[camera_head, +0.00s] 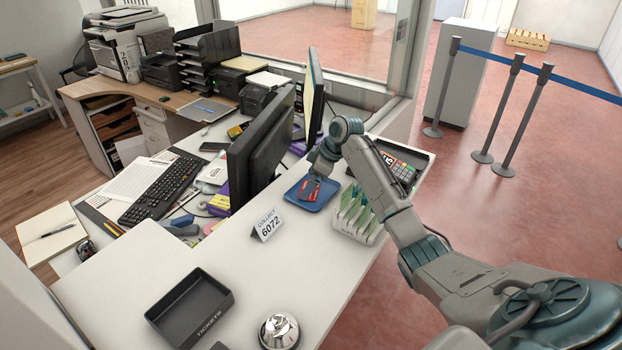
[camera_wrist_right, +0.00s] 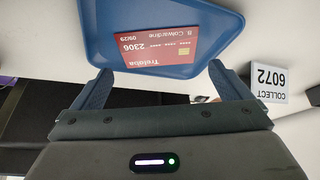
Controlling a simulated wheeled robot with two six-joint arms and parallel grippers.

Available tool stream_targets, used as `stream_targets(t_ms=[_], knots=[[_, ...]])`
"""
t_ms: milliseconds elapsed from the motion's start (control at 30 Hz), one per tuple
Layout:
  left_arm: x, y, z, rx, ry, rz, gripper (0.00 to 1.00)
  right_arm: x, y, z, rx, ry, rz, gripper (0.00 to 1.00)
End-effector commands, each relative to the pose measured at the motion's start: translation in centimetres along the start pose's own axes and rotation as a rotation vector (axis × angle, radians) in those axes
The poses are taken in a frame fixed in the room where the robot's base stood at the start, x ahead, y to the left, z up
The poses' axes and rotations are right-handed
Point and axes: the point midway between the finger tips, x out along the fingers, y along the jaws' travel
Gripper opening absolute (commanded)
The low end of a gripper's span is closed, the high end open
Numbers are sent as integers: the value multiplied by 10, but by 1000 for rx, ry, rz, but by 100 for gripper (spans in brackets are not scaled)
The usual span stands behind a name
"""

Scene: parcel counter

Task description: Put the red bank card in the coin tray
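The red bank card (camera_wrist_right: 160,50) lies flat inside the blue coin tray (camera_wrist_right: 118,10), its printed text upside down in the right wrist view. In the head view the card (camera_head: 308,195) shows as a small red patch in the tray (camera_head: 320,203), partly hidden by my right gripper. My right gripper (camera_head: 311,185) is low over the tray, pointing down. In the right wrist view its two fingers (camera_wrist_right: 160,70) are spread wide at either side of the card's near edge, with nothing clamped between them. My left gripper is not in view.
A "COLLECT 6072" sign (camera_head: 267,225) stands left of the tray. A white rack of green leaflets (camera_head: 355,218) and a card terminal (camera_head: 394,172) stand right of it. Monitors (camera_head: 262,140) rise behind. A black tickets tray (camera_head: 190,308) and a bell (camera_head: 279,331) are nearer.

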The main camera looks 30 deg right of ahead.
Motion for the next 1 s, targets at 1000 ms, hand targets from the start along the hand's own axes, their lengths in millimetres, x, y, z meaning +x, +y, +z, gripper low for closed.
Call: stream_targets(t_ms=[1000], knots=[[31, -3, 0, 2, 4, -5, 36, -120, 0, -1, -1, 1, 1, 97]])
